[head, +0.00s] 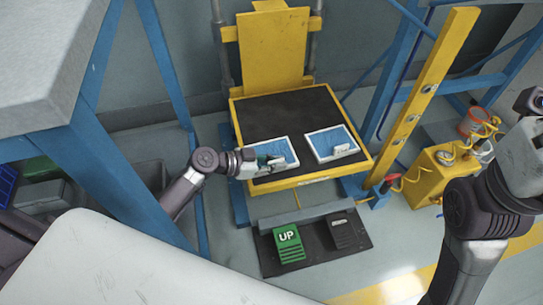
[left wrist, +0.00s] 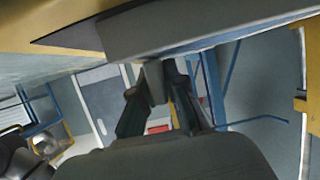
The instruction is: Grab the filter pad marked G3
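Two blue filter pads in white frames lie on the black top of the yellow lift table, the left pad (head: 282,147) and the right pad (head: 327,139). The right pad has a pale grip block (head: 345,151) near its front edge. No G3 mark is legible on either pad. My left gripper (head: 271,163) is at the front of the left pad and covers part of it. In the left wrist view its fingers (left wrist: 155,85) lie against both sides of a grey block under a broad grey surface. My right gripper is only partly in view at the right edge, and its fingertips are not visible.
The lift table (head: 300,179) has a raised yellow back plate (head: 275,50). A green UP pedal (head: 288,246) and a dark pedal (head: 348,232) are on the floor in front. A yellow post (head: 425,90) and yellow unit (head: 440,170) stand right. A blue-legged bench (head: 50,60) is left.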

